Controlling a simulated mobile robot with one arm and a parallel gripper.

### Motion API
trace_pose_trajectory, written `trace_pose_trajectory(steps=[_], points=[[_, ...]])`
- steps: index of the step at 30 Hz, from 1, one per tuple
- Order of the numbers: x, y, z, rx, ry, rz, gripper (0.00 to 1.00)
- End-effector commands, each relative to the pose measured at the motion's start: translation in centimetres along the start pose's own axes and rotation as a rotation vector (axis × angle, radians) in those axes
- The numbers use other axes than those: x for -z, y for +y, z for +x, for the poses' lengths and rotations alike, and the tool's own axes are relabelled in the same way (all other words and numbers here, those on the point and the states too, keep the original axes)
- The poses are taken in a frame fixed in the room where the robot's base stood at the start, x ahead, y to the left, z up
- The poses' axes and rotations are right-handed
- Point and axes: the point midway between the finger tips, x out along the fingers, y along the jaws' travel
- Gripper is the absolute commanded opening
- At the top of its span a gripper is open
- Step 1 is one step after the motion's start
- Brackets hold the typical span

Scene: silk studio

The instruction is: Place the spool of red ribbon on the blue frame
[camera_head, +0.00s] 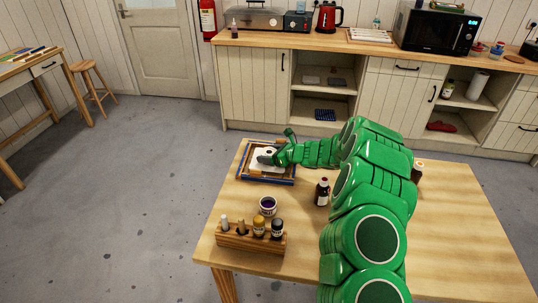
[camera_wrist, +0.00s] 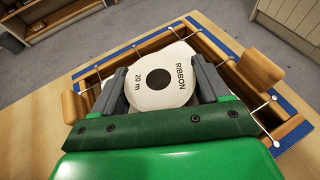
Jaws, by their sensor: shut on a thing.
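My gripper (camera_head: 268,158) is over the blue frame (camera_head: 262,181) on the wooden table. It is shut on a ribbon spool (camera_wrist: 150,92), one dark finger on each side. The spool's white face reads "RIBBON 20 m" around a dark hole; the ribbon's red is not visible. The spool (camera_head: 270,153) also shows small in the head view, within the frame's outline. In the wrist view the blue frame (camera_wrist: 117,57), with wooden bars and pins, surrounds the spool. I cannot tell whether the spool touches the frame.
Nearer on the table (camera_head: 470,240) stand a purple cup (camera_head: 268,206), a wooden rack (camera_head: 250,240) with several small bottles and a dark bottle (camera_head: 322,192). A brown bottle (camera_head: 418,170) stands behind my arm. The table's right side is clear.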

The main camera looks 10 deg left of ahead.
Motion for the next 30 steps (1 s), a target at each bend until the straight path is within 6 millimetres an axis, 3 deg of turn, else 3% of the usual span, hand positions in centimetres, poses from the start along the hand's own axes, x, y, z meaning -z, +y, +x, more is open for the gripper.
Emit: trace_pose_trajectory(steps=[11,12,17,26,30], points=[[0.3,0.0,0.2,0.000,0.000,0.000,0.44],[0.4,0.0,0.2,0.000,0.000,0.000,0.77],[0.3,0.0,0.1,0.000,0.000,0.000,1.00],[0.2,0.0,0.1,0.000,0.000,0.000,1.00],[0.0,0.0,-1.0,0.000,-0.001,0.001,1.00]])
